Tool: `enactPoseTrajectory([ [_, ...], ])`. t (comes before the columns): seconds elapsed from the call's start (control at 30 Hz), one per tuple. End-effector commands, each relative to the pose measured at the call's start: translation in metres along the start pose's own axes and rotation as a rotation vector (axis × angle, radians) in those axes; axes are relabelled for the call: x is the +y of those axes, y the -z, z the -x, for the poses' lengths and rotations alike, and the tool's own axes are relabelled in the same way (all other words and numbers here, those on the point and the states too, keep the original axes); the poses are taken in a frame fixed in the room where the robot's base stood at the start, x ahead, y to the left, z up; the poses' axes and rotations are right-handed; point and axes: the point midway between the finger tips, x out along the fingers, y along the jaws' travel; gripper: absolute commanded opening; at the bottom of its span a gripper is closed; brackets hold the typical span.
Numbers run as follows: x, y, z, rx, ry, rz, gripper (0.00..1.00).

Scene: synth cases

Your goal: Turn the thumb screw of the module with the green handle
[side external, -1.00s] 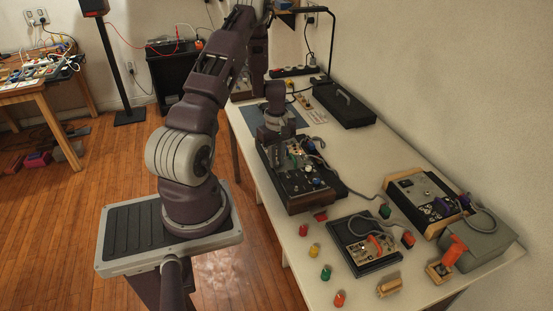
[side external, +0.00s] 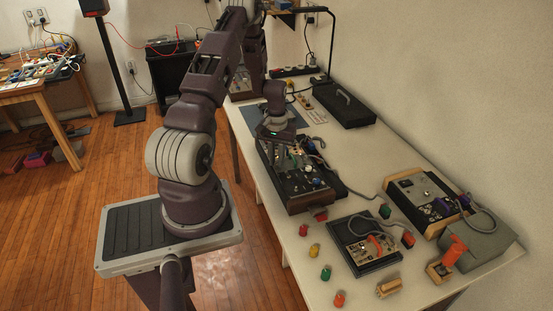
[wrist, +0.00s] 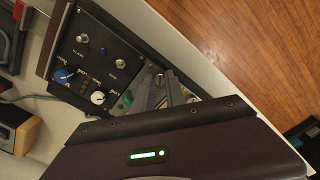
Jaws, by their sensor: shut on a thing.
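A black rack of modules (side external: 297,203) stands on the table below my gripper. It also shows in the wrist view (wrist: 103,58), with several knobs and switches. A green handle (wrist: 126,99) shows in the wrist view, close beside my fingers, on a grey module panel. My gripper (side external: 280,158) points down at the far part of the rack. In the wrist view my gripper (wrist: 158,92) is shut at that panel, on the thumb screw next to the green handle. The fingers hide the screw itself, so its turn cannot be seen.
A blue knob (wrist: 64,76) and a white knob (wrist: 98,97) stand near my fingers, with a grey cable alongside. A black case (side external: 343,104) lies behind the rack. A black tray (side external: 365,268) and several small coloured parts lie in front.

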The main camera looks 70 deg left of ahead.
Motion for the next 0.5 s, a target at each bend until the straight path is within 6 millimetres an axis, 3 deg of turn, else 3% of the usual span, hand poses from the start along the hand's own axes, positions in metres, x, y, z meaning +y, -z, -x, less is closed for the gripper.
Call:
enactPoseTrajectory([
  [0.5, 0.0003, 0.0000, -0.0001, 0.000, 0.000, -0.137, 0.00],
])
